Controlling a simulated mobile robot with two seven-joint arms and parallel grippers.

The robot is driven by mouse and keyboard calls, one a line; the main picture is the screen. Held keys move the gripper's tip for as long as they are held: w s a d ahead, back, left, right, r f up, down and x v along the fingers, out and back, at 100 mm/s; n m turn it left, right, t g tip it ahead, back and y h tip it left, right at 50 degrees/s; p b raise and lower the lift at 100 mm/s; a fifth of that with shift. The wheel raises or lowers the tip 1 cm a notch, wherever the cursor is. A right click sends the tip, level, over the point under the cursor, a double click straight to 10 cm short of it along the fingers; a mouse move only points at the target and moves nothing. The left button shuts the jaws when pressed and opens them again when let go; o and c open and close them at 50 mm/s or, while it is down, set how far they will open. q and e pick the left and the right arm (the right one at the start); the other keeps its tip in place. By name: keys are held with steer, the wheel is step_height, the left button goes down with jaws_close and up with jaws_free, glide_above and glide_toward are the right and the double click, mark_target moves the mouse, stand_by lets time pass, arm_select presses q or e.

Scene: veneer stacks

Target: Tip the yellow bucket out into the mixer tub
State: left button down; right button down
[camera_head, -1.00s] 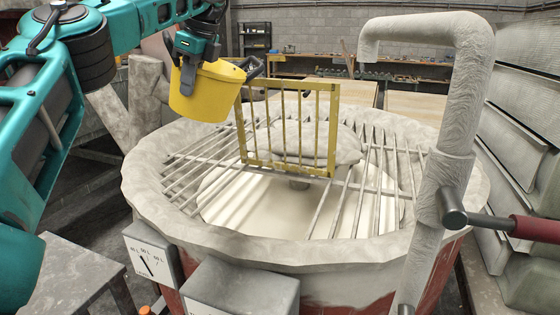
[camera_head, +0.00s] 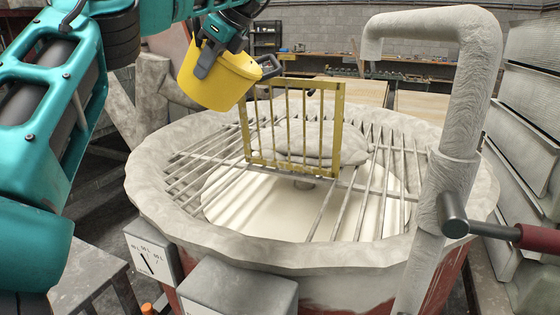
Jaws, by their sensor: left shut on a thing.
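The yellow bucket (camera_head: 212,82) is in the upper left of the head view, above the back left rim of the mixer tub. It is tilted, its lower end toward the lower right. My left gripper (camera_head: 216,58) is shut on it at its near upper side. The mixer tub (camera_head: 152,172) is a wide round pale-crusted tub with a red lower body. A metal bar grate (camera_head: 373,182) covers its top, and a yellow barred gate (camera_head: 341,130) stands upright on it. Pale material shows under the bars. What is inside the bucket is hidden. My right gripper is not in view.
A thick crusted pipe (camera_head: 455,120) rises at the tub's right front, with a red-handled lever (camera_head: 535,236) beside it. A dial box (camera_head: 153,253) and a grey box (camera_head: 238,290) are at the tub's front. A workbench (camera_head: 408,83) runs along the back wall.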

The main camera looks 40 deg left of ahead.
arm_select(q)
steer(key=shift+r, duration=0.15)
steer(key=shift+w+d+r+y, duration=0.1)
steer(key=shift+d+r+y, duration=0.1)
steer(key=shift+y, duration=0.1)
steer(key=shift+a+r, duration=0.1)
steer(key=shift+w+d+r+g, duration=0.1)
steer(key=shift+d+r+g, duration=0.1)
steer(key=shift+d+g, duration=0.1)
steer(key=shift+y, duration=0.3)
steer(key=shift+a+r+b, duration=0.1)
steer(key=shift+b, duration=0.2)
